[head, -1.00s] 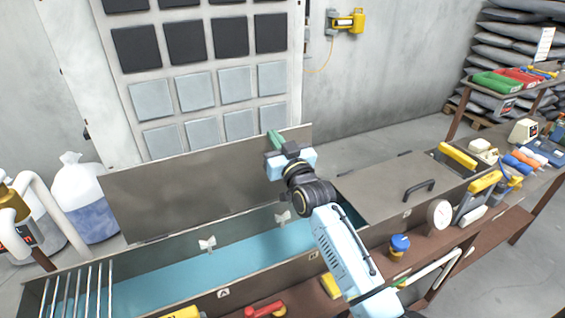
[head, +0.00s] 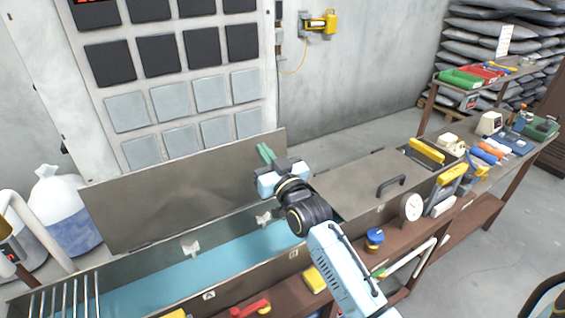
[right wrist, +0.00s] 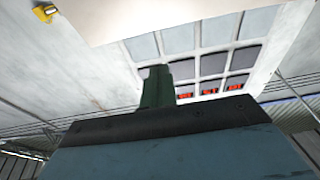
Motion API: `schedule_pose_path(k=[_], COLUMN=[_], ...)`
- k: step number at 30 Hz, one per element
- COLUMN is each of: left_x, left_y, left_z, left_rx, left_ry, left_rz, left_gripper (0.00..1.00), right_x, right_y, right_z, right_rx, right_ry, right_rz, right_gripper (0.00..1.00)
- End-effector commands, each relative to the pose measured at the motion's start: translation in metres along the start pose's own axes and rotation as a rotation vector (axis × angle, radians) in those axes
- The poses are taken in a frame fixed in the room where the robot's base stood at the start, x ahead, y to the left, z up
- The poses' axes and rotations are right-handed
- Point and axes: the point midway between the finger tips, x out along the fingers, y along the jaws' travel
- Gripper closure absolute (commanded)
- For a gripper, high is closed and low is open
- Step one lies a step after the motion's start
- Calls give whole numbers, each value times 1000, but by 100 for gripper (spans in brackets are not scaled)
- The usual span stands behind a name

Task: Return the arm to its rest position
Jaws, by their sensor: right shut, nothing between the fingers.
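My right gripper (head: 266,154) has green fingers that are shut with nothing between them. It is raised above the long tank (head: 150,278), in front of the tank's upright open lid (head: 180,195). In the right wrist view its shut green fingers (right wrist: 156,88) point up towards the wall panel, with a pale sheet-like surface filling the top. My right arm (head: 345,275) reaches in from the bottom of the head view. My left gripper is not in view.
A closed lid with a black handle (head: 391,185) covers the tank's right part. A gauge (head: 411,207), a blue-capped jar (head: 374,238) and a red tool (head: 250,308) sit on the front ledge. A bench with tools (head: 490,150) stands at right.

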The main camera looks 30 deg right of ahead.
Motion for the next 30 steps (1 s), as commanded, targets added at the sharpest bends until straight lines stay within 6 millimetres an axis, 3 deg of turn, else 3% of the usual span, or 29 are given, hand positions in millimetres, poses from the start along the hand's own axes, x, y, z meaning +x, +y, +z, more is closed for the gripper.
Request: schedule_pose_path(k=[10, 22, 26, 30], left_x=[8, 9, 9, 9], left_y=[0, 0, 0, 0], left_z=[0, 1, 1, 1], left_rx=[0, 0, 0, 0], left_ry=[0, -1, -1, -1], left_rz=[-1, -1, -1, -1], left_gripper=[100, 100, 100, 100], right_x=[-55, -71, -85, -130], right_y=[0, 0, -6, -19], right_z=[-18, -22, -2, 46], right_rx=[1, 0, -7, -22], right_ry=[0, -11, -119, -389], right_rz=[1, -1, -17, -51], right_gripper=[100, 100, 100, 100])
